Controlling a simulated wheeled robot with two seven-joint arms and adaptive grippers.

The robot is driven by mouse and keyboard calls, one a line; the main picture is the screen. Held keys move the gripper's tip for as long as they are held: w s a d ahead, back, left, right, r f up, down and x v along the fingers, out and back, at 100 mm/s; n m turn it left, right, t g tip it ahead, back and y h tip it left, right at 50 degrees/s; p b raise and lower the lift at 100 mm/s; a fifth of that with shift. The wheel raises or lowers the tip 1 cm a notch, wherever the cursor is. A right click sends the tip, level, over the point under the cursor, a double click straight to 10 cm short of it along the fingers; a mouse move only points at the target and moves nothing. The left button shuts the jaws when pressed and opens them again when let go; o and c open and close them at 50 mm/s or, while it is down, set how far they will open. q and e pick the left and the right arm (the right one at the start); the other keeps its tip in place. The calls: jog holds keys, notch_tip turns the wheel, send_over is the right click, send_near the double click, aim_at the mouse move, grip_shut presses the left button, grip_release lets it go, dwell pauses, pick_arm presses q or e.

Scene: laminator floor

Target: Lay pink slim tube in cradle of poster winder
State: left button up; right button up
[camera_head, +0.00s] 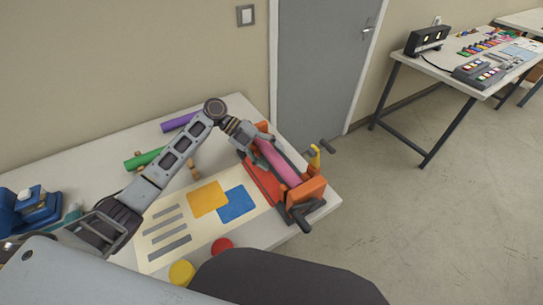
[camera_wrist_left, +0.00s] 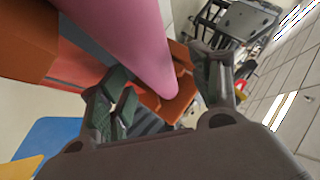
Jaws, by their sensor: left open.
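The pink slim tube (camera_head: 278,165) lies lengthwise along the orange-red poster winder (camera_head: 306,191), between its end blocks. I cannot tell whether it is fully seated in the cradle. My left gripper (camera_head: 259,148) is at the tube's far end, above the winder, and partly hides that end. In the left wrist view the gripper (camera_wrist_left: 163,90) is open, with the pink tube (camera_wrist_left: 125,35) reaching into the space between its fingers. The winder's orange and red parts (camera_wrist_left: 22,45) show behind the tube. My right gripper is not in view.
A purple tube (camera_head: 179,122) and a green tube (camera_head: 146,158) lie at the back of the table. A poster sheet (camera_head: 160,255) with yellow and blue squares lies in front. Red (camera_head: 222,246) and yellow (camera_head: 181,272) round pieces stand near the front edge. A blue device (camera_head: 32,212) is at left.

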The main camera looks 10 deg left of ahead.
pick_arm(q)
jog(key=v, duration=1.1)
jog(key=shift+a, duration=0.2)
jog(key=shift+d, duration=0.1)
